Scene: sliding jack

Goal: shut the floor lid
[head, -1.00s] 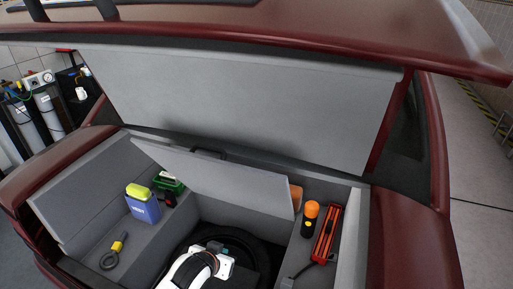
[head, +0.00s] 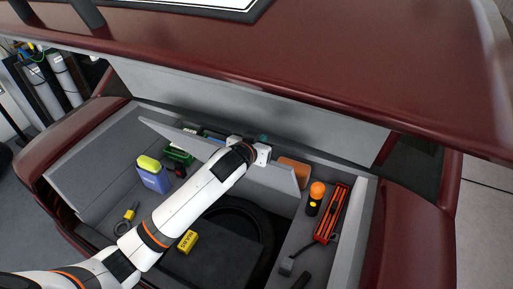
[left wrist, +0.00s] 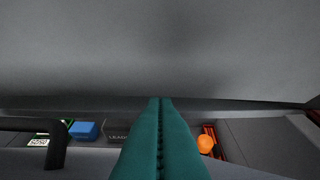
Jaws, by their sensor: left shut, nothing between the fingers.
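The floor lid (head: 272,175) is a grey panel in the car boot, standing tilted up over the open floor well. My left arm reaches across the well and over the lid's upper edge, covering part of it. My left gripper (head: 263,141) is at that edge, its tips on the far side; I cannot tell whether it touches the lid. In the left wrist view its teal fingers (left wrist: 160,102) are shut with nothing between them and point towards a grey panel. My right gripper is not in view.
The well holds a black tyre (head: 262,232) and a yellow box (head: 187,241). The raised dark red tailgate (head: 300,75) hangs overhead.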

